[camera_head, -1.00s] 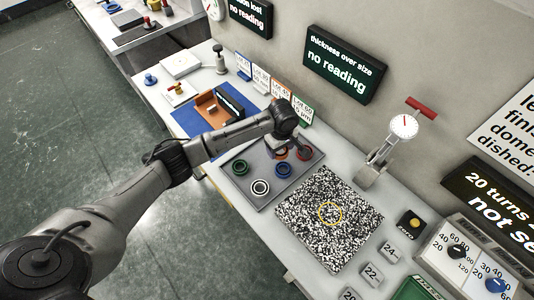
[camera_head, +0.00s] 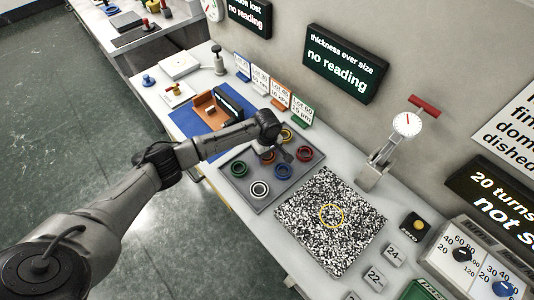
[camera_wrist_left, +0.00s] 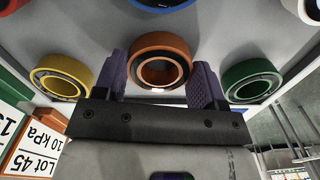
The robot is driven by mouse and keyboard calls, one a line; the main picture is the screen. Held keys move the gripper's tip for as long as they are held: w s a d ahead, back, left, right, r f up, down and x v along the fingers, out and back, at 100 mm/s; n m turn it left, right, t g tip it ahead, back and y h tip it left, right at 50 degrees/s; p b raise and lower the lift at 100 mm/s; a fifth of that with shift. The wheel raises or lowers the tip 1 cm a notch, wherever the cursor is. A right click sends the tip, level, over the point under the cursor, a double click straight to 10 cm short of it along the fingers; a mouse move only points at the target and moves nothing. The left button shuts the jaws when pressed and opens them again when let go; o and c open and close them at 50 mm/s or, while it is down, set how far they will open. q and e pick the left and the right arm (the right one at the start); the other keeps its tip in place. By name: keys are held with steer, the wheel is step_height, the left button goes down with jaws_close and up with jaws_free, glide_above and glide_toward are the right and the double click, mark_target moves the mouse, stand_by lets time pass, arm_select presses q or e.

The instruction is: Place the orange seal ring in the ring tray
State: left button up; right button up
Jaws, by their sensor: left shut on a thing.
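The orange seal ring (camera_wrist_left: 161,68) sits between the two fingers of my left gripper in the left wrist view, and the gripper is shut on it. In the head view the orange ring (camera_head: 267,157) is over the back left part of the grey ring tray (camera_head: 240,190), between the yellow and green rings. My left gripper (camera_head: 275,150) reaches down to it from above. The ring lies level and low; whether it touches the tray floor cannot be told. My right gripper is not in view.
The tray also has a yellow ring (camera_head: 286,135), a green ring (camera_head: 237,169), a blue ring (camera_head: 283,171), a red ring (camera_head: 305,154) and a white ring (camera_head: 260,189). A speckled plate (camera_head: 330,245) lies to the right. A dial gauge (camera_head: 406,125) stands behind it.

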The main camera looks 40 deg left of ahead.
arm_select(q)
steer(key=o, duration=0.9)
steer(key=shift+o, duration=0.2)
steer(key=shift+r, duration=0.2)
step_height(320, 180, up, 12)
steer(key=p, duration=0.2)
steer(key=shift+p, duration=0.3)
steer(key=shift+f, duration=0.15)
